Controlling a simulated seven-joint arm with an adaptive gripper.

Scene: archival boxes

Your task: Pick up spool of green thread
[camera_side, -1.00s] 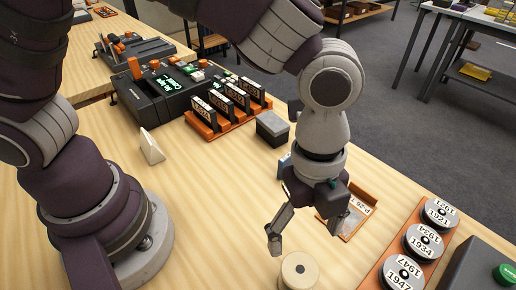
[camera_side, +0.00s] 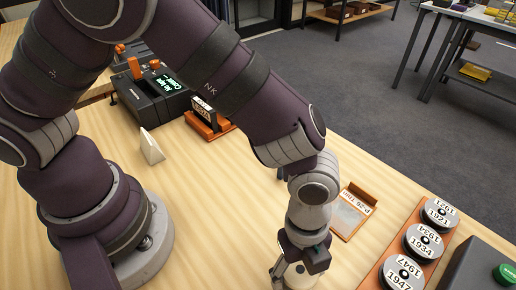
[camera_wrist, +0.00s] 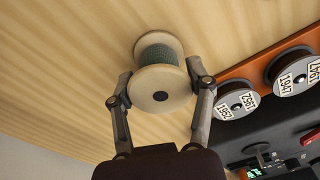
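The spool of green thread (camera_wrist: 160,53) has pale round flanges and stands on the wooden table in the wrist view. Its near flange (camera_wrist: 158,97) faces the wrist camera and has a dark centre hole. My gripper (camera_wrist: 160,72) is open, with one finger on each side of the spool; I cannot tell whether either finger touches it. In the side view the spool (camera_side: 300,277) shows at the bottom edge, partly hidden by my gripper (camera_side: 294,272) directly above it.
An orange rack with labelled reels (camera_side: 423,243) lies to the right, beside a dark box with a green button (camera_side: 505,274). An orange-edged tray with a label (camera_side: 350,215) lies behind my gripper. A white wedge (camera_side: 151,147) stands farther left. The table between is clear.

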